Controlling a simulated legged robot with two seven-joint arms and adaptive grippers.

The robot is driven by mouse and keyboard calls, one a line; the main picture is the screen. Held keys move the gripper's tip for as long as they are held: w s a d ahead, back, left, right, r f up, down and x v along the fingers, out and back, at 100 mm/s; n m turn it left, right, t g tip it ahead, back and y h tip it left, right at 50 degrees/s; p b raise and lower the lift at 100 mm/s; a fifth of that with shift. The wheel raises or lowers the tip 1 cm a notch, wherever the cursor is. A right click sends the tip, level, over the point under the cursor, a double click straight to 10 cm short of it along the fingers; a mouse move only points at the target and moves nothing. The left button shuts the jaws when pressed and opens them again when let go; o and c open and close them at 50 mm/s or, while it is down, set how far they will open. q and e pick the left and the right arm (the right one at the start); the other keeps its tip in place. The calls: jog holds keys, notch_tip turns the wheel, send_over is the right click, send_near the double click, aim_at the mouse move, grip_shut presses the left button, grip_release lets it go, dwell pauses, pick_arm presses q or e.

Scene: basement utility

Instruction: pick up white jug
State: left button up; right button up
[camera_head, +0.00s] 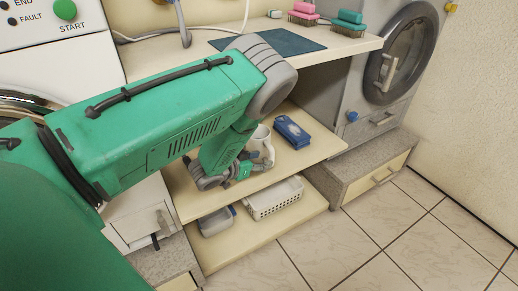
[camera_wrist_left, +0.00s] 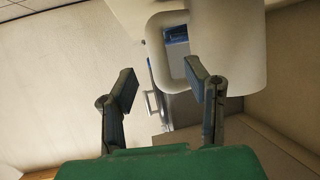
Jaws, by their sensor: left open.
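The white jug (camera_head: 262,146) stands on the middle shelf, partly hidden behind my left gripper (camera_head: 247,166). In the left wrist view, the jug (camera_wrist_left: 240,50) fills the upper right, and its squared handle (camera_wrist_left: 155,50) points left. My left gripper there (camera_wrist_left: 164,80) is open, one finger on each side of the handle's outer bar in the picture. The right-hand fingertip overlaps the handle opening and the jug's edge. I cannot tell whether either finger touches the jug. My right gripper is in neither view.
A blue box-like item (camera_head: 292,132) lies right of the jug on the same shelf. A white basket (camera_head: 274,198) and a grey container (camera_head: 216,220) are on the lower shelf. The countertop (camera_head: 340,48) above holds a dark mat (camera_head: 282,42) and brushes. A front-loading machine (camera_head: 402,52) stands right.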

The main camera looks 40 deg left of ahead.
aim_at(269, 157)
pick_arm(q)
jog(key=b+x, duration=0.3)
jog(key=x, duration=0.2)
jog(key=shift+d, duration=0.1)
jog(key=shift+w, duration=0.1)
jog(key=shift+c, duration=0.5)
grip_shut()
jog(key=shift+r+p, duration=0.2)
jog(key=shift+p, duration=0.1)
